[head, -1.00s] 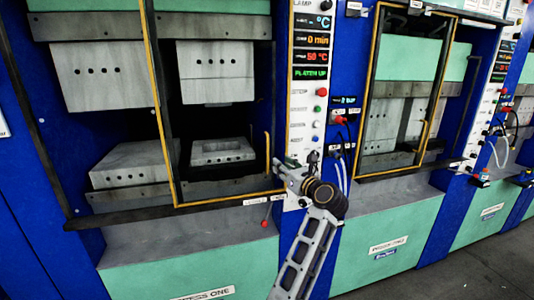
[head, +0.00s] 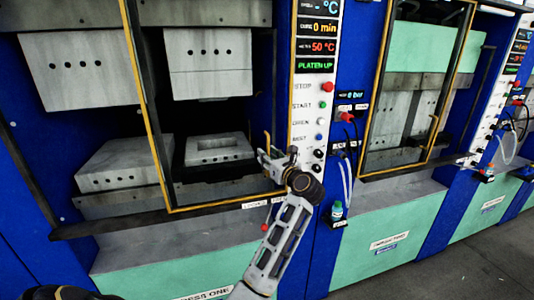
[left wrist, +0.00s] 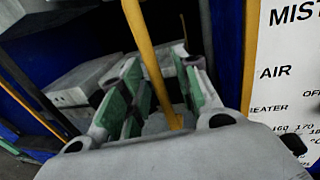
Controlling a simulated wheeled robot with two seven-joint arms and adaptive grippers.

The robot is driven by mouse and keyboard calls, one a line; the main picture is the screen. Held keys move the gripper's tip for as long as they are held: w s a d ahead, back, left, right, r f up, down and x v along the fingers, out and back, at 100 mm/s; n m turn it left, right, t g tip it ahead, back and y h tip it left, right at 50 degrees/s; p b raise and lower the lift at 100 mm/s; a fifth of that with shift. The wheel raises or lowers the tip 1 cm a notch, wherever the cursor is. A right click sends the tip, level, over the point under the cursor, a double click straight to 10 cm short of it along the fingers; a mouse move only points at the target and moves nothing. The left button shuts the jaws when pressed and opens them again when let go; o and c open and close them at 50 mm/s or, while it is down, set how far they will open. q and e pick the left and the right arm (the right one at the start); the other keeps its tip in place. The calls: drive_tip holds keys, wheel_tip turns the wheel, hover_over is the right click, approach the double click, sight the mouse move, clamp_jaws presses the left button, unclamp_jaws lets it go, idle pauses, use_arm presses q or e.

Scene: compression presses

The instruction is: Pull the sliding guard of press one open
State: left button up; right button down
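The sliding guard (head: 157,150) of press one is a dark frame with yellow edging. It stands across the right part of the press opening; the left part is uncovered. Its yellow handle (head: 267,142) is upright near the guard's right edge. My left gripper (head: 268,160) is at this handle. In the left wrist view the yellow handle (left wrist: 146,55) passes between the green-padded fingers of my left gripper (left wrist: 160,90). The fingers stand apart with gaps beside the bar, so they look open around it. Contact cannot be told. My right gripper is not in view.
The control panel (head: 317,90) with buttons and displays stands just right of the handle. Inside the press are grey lower blocks (head: 218,148). A bottle (head: 337,211) stands on a small shelf to the right. Press two's guard (head: 385,80) is further right.

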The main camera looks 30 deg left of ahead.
use_arm(q)
drive_tip(key=shift+r, duration=0.1)
clamp_jaws()
idle(0.3)
